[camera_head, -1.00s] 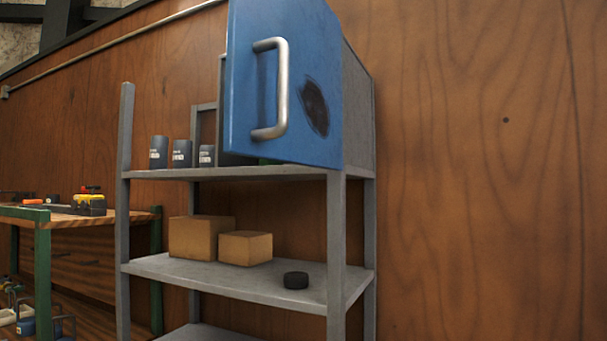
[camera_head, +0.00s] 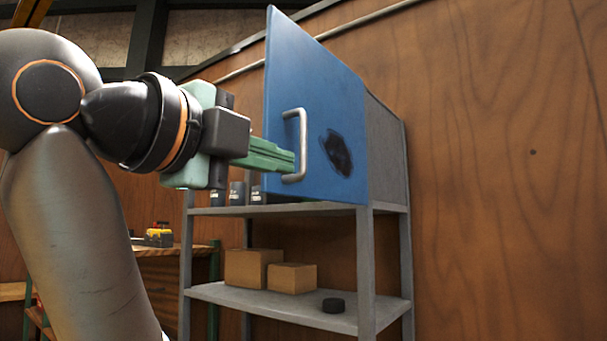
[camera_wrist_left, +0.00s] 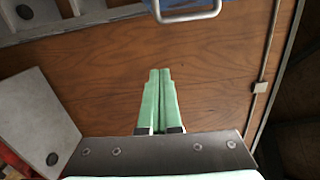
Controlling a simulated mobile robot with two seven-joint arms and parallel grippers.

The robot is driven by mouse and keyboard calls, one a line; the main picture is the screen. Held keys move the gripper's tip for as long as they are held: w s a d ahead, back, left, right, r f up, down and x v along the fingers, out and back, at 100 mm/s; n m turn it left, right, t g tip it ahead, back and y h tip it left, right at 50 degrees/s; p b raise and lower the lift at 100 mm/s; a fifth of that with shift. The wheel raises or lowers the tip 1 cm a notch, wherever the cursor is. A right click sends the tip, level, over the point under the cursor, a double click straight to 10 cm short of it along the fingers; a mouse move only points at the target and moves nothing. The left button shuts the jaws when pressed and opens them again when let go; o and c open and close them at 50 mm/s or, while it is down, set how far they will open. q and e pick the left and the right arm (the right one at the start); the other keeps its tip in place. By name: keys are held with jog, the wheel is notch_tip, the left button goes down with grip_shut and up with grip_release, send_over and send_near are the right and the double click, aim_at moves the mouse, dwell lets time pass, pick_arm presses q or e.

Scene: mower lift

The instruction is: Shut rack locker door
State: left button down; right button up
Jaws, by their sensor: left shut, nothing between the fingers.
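The blue locker door (camera_head: 320,90), with a dark smudge and a metal handle (camera_head: 302,146), stands swung out from the grey locker (camera_head: 385,145) on top of the rack. Its right edge meets the locker's side. My left gripper (camera_head: 292,160) is shut and empty, its green fingertips right by the handle in the head view; I cannot tell there whether they touch. In the left wrist view the closed fingertips (camera_wrist_left: 160,72) point toward bare wood wall, with the handle (camera_wrist_left: 188,17) and a strip of blue door above them, apart. The locker's inside is hidden. My right gripper is not in view.
The grey rack (camera_head: 365,270) holds dark cans (camera_head: 237,194) on its upper shelf, and two boxes (camera_head: 290,277) and a black puck (camera_head: 333,305) below. A workbench (camera_head: 160,270) stands at left. Wood wall is clear at right.

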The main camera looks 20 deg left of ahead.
aim_at(300, 174)
pick_arm(q)
jog(key=w+p, duration=0.1)
jog(key=w, duration=0.2)
jog(key=w+p, duration=0.2)
jog(key=w, duration=0.2)
jog(key=w+p, duration=0.2)
jog(key=w, duration=0.2)
jog(key=shift+w+r, duration=0.1)
jog(key=shift+r, duration=0.2)
jog(key=shift+w+a, duration=0.15)
jog(key=shift+a, duration=0.15)
jog(key=shift+a, duration=0.1)
